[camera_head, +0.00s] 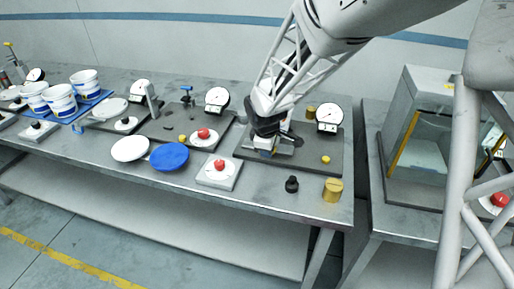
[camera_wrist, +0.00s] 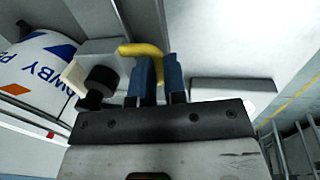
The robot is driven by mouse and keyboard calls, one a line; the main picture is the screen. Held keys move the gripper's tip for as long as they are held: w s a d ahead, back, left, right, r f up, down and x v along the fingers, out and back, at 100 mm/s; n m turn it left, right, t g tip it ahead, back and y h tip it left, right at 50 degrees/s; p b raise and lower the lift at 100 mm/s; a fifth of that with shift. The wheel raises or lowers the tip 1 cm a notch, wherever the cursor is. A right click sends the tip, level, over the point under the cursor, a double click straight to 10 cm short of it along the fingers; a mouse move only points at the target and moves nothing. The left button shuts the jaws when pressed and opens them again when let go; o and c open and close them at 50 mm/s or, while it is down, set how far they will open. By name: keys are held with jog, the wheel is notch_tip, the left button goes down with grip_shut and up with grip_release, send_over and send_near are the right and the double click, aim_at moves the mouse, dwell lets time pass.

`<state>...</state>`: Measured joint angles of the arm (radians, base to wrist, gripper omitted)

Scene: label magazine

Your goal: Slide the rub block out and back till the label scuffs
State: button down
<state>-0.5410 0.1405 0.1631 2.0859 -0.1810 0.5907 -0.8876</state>
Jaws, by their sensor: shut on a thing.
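My gripper (camera_head: 266,151) is low over a dark base plate (camera_head: 308,168) on the bench, and hides most of what is under it. In the wrist view its two blue fingers (camera_wrist: 159,78) are closed about a bent yellow handle (camera_wrist: 142,50). The handle joins a pale grey block, seemingly the rub block (camera_wrist: 97,48), with a black round knob (camera_wrist: 101,82) below it. Left of the block is a white curved surface with a printed label (camera_wrist: 43,70) in blue and orange. The block's edge looks close to the label; I cannot tell whether they touch. No scuff is clear.
A dial gauge (camera_head: 328,117) stands at the plate's back right. A yellow knob (camera_head: 326,160) sits on the plate. A black weight (camera_head: 292,184) and a brass cylinder (camera_head: 333,189) stand near the front edge. A red-knobbed white block (camera_head: 218,171) is to the left.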

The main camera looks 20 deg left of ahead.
jog(key=shift+d, duration=1.55)
jog(key=c, duration=1.2)
grip_release()
jog(key=shift+o, duration=0.2)
jog(key=shift+r, duration=0.15)
notch_tip(320, 180, up, 7)
jog(key=s, duration=0.1)
jog(key=shift+s+r, duration=0.2)
jog(key=shift+s, duration=0.1)
